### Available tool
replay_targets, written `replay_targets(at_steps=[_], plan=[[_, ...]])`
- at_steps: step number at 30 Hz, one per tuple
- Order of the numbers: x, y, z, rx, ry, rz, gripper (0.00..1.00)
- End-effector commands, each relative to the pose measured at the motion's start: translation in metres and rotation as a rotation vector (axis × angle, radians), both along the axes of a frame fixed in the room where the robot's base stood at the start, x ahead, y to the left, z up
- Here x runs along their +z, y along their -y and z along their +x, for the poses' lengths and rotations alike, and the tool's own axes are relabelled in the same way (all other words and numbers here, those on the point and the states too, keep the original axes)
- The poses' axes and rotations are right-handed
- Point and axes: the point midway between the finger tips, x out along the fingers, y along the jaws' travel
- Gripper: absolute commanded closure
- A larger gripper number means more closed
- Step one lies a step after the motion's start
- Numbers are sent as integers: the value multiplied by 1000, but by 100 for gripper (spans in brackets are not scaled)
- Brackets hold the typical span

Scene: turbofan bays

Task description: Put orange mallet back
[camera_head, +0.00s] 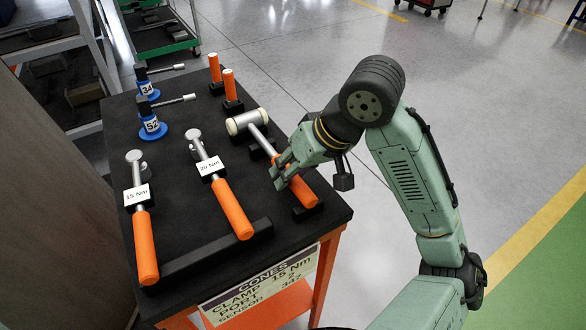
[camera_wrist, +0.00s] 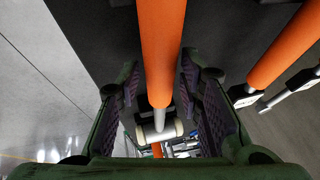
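The orange mallet has a pale cylindrical head (camera_head: 247,121), a metal neck and an orange handle (camera_head: 302,192). It lies along the right side of the black tabletop, with its handle end at a dark block near the front corner. My gripper (camera_head: 281,176) is at the mallet, over the neck end of the handle. In the wrist view the orange handle (camera_wrist: 160,45) runs between my two fingers, with gaps on both sides. The mallet head (camera_wrist: 160,131) shows beyond the fingertips. My gripper looks open; whether it touches the mallet from above is unclear.
Two torque wrenches, labelled 15 Nm (camera_head: 144,245) and 20 Nm (camera_head: 233,210), lie left of the mallet. Two orange-handled tools (camera_head: 230,86) stand behind it. Blue-based tools marked 34 (camera_head: 146,88) and 52 (camera_head: 152,128) stand at back left. Open floor lies right.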

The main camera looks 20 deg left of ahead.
Motion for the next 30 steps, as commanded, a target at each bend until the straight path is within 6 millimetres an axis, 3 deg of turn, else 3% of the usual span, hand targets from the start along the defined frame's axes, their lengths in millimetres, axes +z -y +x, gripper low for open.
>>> replay_targets(at_steps=[4, 16, 30], plan=[[0, 0, 0, 0, 0, 0, 55], [6, 4, 0, -1, 1, -2, 54], [85, 46, -8, -3, 2, -1, 54]])
